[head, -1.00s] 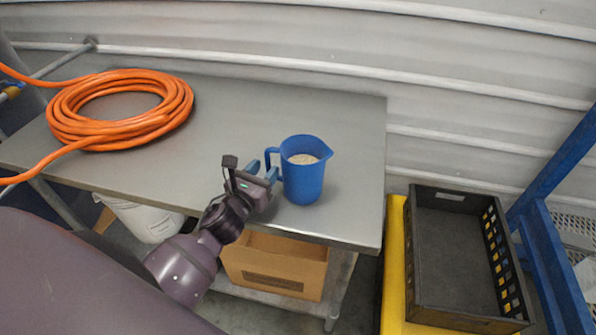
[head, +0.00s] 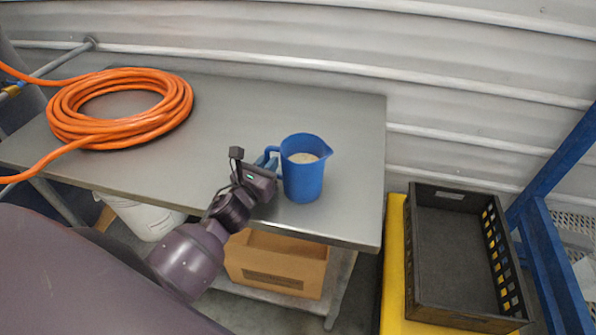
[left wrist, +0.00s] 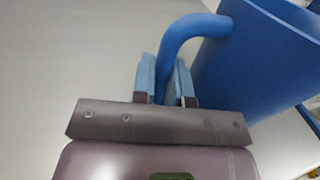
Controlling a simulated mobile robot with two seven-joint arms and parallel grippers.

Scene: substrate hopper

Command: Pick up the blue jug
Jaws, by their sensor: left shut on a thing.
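The blue jug (head: 304,180) stands upright on the grey metal table, near its front right part, with pale material inside. Its spout points right and its handle is on the left, towards my gripper. My left gripper (head: 268,164) is at the handle, its fingers shut on it. In the left wrist view the jug's handle (left wrist: 181,40) passes between the two blue fingers (left wrist: 166,84), and the jug's body fills the upper right. My right gripper is in neither view.
An orange hose coil (head: 170,112) lies on the left of the table (head: 235,105). A black crate (head: 455,255) sits on a yellow surface (head: 393,270) to the right, beside a blue frame (head: 545,240). A cardboard box (head: 280,270) stands under the table.

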